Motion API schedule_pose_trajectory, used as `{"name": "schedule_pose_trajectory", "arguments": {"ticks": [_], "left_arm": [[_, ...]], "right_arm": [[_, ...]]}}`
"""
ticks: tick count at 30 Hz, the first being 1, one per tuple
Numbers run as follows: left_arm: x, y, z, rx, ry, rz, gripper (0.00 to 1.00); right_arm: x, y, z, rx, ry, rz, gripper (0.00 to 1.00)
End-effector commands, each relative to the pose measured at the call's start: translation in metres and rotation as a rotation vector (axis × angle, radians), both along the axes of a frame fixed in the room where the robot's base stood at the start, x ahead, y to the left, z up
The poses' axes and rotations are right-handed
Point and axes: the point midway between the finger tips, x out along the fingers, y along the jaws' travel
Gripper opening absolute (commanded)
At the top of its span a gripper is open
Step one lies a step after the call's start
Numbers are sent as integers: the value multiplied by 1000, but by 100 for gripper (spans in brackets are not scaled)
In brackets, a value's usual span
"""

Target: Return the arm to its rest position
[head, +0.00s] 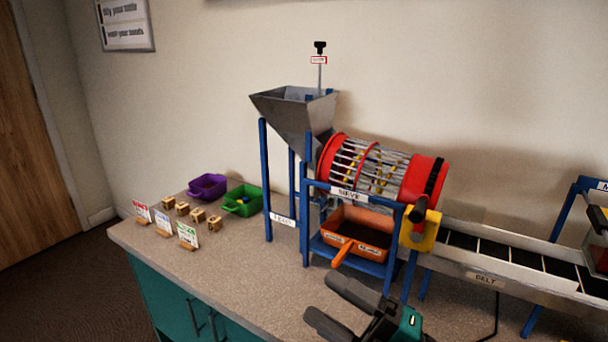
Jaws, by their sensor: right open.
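My right gripper (320,298) shows at the bottom of the head view, over the front part of the counter (240,290). Its two dark fingers are apart, pointing up and left, with nothing seen between them. It is in front of the orange tray (340,258), whose handle sticks out toward it. I cannot tell whether it touches the counter. My left gripper is not in view.
A hopper (290,112) on blue posts feeds a red-ended sieve drum (372,172). A belt (510,258) runs right. Purple (207,187) and green (243,201) bins, small blocks and cards stand left. The counter's front left is clear.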

Motion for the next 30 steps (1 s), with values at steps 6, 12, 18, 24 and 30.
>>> {"name": "schedule_pose_trajectory", "arguments": {"ticks": [6, 12, 18, 24, 30], "left_arm": [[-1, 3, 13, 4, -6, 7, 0], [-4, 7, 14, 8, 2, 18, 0], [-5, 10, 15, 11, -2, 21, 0], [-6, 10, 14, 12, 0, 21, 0], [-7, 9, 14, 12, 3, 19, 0]], "right_arm": [[11, -76, -94, 371, 713, -446, 65], [-48, -124, -198, 568, 1246, -741, 65], [-92, -136, -240, 640, 1480, -858, 65], [-98, -137, -245, 648, 1507, -871, 65], [-97, -137, -244, 646, 1504, -870, 50]]}}
